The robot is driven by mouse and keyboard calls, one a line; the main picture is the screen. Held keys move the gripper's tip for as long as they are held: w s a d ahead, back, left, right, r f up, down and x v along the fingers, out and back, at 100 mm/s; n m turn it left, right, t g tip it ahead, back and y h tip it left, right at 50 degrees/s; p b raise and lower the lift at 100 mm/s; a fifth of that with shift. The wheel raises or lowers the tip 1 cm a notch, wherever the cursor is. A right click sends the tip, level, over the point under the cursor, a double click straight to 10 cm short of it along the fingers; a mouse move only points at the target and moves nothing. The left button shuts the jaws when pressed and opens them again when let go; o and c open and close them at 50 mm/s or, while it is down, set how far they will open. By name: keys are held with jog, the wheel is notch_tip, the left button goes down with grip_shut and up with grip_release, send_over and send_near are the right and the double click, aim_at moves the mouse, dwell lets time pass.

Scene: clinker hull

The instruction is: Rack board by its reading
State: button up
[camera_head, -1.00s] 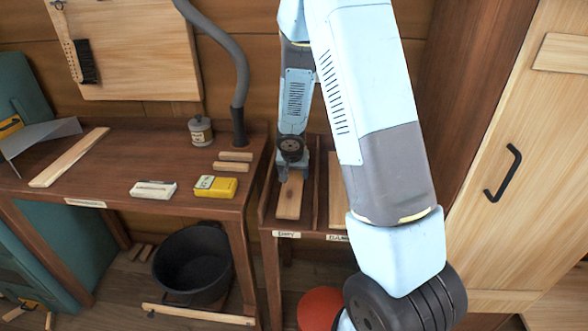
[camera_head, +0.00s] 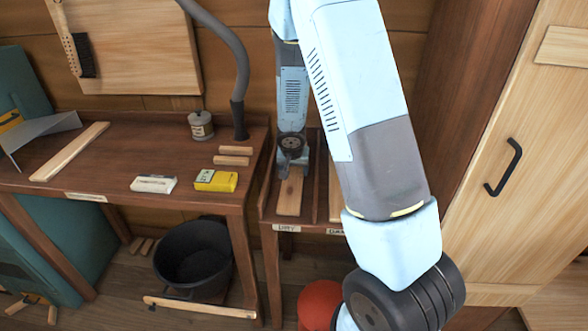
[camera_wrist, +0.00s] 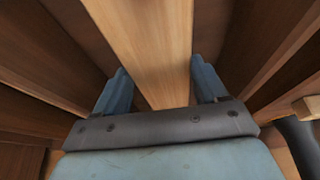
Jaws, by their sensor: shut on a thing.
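A pale board (camera_head: 290,197) lies lengthwise in the left bay of the rack (camera_head: 311,205), the bay labelled DRY (camera_head: 286,228). My gripper (camera_head: 291,170) is at the board's far end, low in that bay, and is shut on it. In the wrist view the board (camera_wrist: 155,35) runs between the two blue fingers of my gripper (camera_wrist: 158,66). A yellow meter-like device (camera_head: 216,180) lies on the bench at the left; its reading is too small to read. The rack's right bay is partly hidden behind my arm, and its label is partly covered.
The bench (camera_head: 110,165) also holds a white block (camera_head: 153,184), two short wood pieces (camera_head: 233,155), a small tin (camera_head: 200,126) and a long strip (camera_head: 70,152). A grey hose (camera_head: 239,85) rises at its right end. A black tub (camera_head: 193,255) and red stool (camera_head: 318,303) stand below.

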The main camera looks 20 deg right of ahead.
jog(key=shift+f, duration=0.1)
jog(key=o, duration=1.2)
jog(key=shift+o, duration=0.2)
jog(key=s+d+r+n, duration=0.1)
jog(key=s+r, duration=0.7)
jog(key=r, duration=0.6)
jog(key=s+d+r+n, duration=0.1)
jog(key=s+r, duration=0.7)
jog(key=r, duration=0.5)
jog(key=s+r+n, duration=0.1)
jog(key=s+r, duration=0.2)
jog(key=s, duration=0.4)
jog(key=s+a+r+n+t+y, duration=0.1)
jog(key=s+r, duration=0.3)
jog(key=s, duration=0.4)
jog(key=shift+a+n+t+y, duration=0.3)
